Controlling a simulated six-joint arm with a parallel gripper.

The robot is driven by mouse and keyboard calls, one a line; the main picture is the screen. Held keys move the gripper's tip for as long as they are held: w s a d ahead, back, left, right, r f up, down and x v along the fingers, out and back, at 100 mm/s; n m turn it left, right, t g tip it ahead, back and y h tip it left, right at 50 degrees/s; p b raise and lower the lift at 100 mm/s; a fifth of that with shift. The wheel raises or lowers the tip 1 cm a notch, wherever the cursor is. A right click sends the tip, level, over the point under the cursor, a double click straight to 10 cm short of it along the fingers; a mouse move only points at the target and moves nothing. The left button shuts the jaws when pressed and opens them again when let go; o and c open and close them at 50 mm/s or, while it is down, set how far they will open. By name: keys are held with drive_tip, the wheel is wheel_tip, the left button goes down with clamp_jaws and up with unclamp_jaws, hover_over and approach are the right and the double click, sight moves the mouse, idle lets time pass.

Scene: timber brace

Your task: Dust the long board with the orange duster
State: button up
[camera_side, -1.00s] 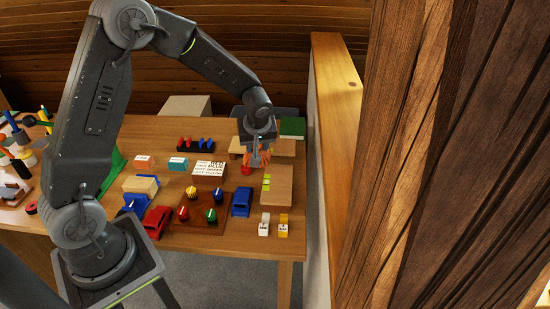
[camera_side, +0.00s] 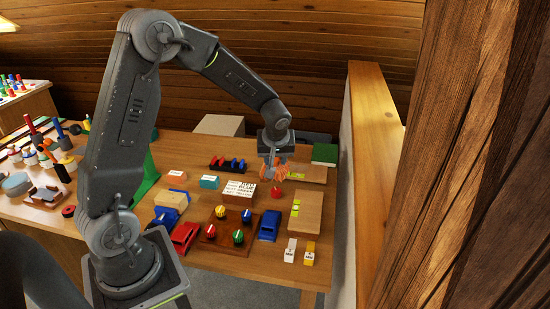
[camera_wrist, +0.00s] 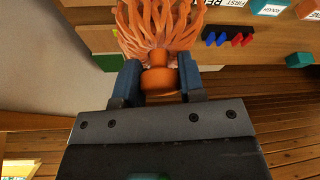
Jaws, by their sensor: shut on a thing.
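My gripper (camera_side: 274,158) is shut on the orange duster (camera_side: 270,173), with its shaggy strands hanging down. In the wrist view the duster's orange handle (camera_wrist: 158,80) sits between the two fingers and its strands spread beyond. A pale wooden board (camera_side: 314,173) lies at the back right of the table, with yellow-green marks near its left end. The duster is at that left end; I cannot tell whether it touches the board. A second pale board (camera_side: 303,212) with yellow-green marks lies nearer the front. I cannot tell which is the long board.
A red knob (camera_side: 276,191) stands just in front of the duster. A dark rack with blue pieces (camera_side: 228,164) and a lettered box (camera_side: 239,191) are to the left. A green book (camera_side: 325,154) lies at the back right. A wooden partition (camera_side: 375,130) borders the table's right.

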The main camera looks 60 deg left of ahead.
drive_tip(key=w+a+f+m+t+h, duration=0.25)
drive_tip(key=w+a+m, duration=0.65)
drive_tip(key=a, duration=0.5)
drive_tip(key=shift+g, duration=0.25)
drive_tip(key=shift+w+f, duration=0.15)
drive_tip(key=shift+f, duration=3)
drive_tip(key=shift+w+d+f, duration=0.35)
drive_tip(key=shift+w+f, duration=0.05)
drive_tip(key=shift+f, duration=0.2)
drive_tip(key=shift+c, duration=0.3)
drive_tip(key=shift+w+d, duration=3.7)
drive_tip(key=shift+d, duration=0.05)
drive_tip(key=shift+s+a, duration=4.05)
drive_tip(key=shift+a+r, duration=0.15)
wheel_tip(320, 180, up, 8)
